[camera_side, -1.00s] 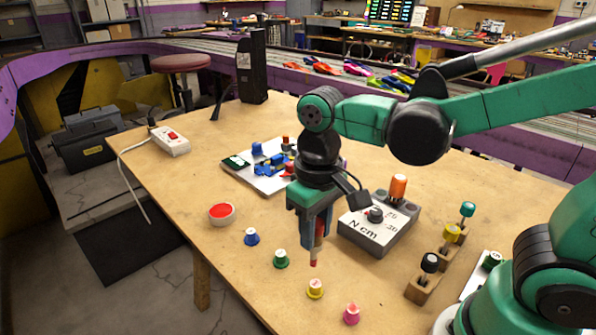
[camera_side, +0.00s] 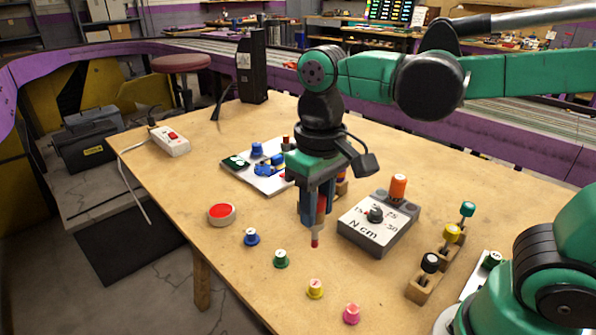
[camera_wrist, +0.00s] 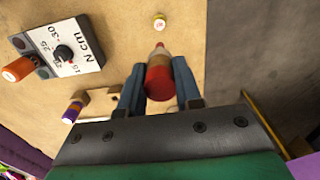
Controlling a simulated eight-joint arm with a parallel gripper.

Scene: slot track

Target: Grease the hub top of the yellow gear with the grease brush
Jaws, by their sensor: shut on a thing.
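My gripper (camera_side: 318,207) is shut on a red grease brush (camera_side: 320,210), which points downward with its dark red tip in the air. The brush also shows in the wrist view (camera_wrist: 159,80) between the two blue fingers. The yellow gear (camera_side: 315,289) stands on the table near the front edge, below the brush tip in the side view and clearly apart from it. In the wrist view the yellow gear (camera_wrist: 159,22) is beyond the brush tip, with its pale top facing up. Whether grease is on its hub top is too small to tell.
Green (camera_side: 281,259), blue (camera_side: 251,237) and pink (camera_side: 351,314) gears stand near the yellow one. A red button (camera_side: 221,214) is to the left. A grey N cm box (camera_side: 372,236) and wooden blocks with coloured knobs (camera_side: 421,287) are to the right.

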